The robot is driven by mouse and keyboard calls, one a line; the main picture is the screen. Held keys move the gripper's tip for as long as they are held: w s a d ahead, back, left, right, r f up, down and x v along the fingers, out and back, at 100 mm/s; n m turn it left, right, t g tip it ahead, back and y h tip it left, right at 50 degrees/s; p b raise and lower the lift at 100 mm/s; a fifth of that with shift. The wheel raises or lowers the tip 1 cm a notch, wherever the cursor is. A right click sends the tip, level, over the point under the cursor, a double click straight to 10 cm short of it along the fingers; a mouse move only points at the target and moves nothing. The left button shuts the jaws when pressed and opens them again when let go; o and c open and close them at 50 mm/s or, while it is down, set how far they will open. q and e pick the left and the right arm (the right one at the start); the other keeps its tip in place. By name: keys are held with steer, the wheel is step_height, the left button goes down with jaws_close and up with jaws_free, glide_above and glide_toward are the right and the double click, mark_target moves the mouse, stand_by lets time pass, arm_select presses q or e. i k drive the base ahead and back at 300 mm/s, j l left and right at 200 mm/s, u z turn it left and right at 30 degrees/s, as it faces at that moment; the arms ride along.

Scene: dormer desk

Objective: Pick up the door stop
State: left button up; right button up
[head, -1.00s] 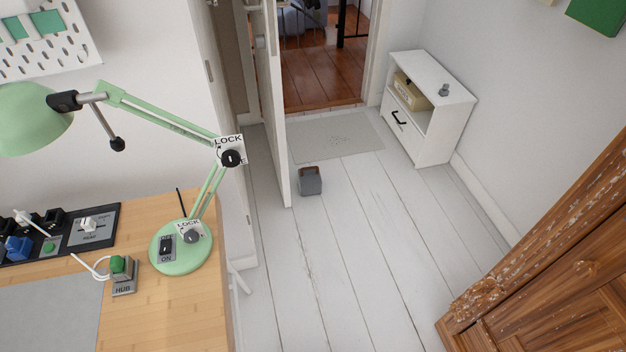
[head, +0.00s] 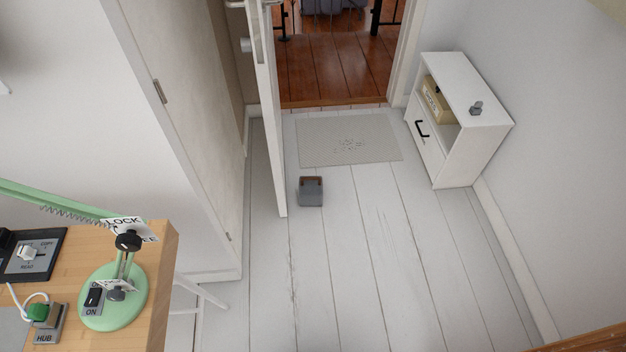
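The door stop (head: 311,192) is a small grey block with a brown strap on top. It stands upright on the white plank floor, close to the free edge of the open white door (head: 268,120). I cannot tell whether it touches the door. Neither of my grippers shows in the head view.
A wooden desk (head: 158,262) with a green lamp (head: 115,310) is at the lower left. A grey mat (head: 348,140) lies before the doorway. A white cabinet (head: 463,150) stands against the right wall. The floor (head: 360,270) in front of the door stop is clear.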

mark_target(310, 188)
steer(key=i+z, duration=0.3)
steer(key=i, duration=0.15)
steer(key=i+z, duration=0.35)
steer(key=i+l+u, duration=0.25)
steer(key=i, duration=0.15)
steer(key=i+l+u, duration=0.25)
steer(key=i, duration=0.15)
steer(key=j, duration=0.1)
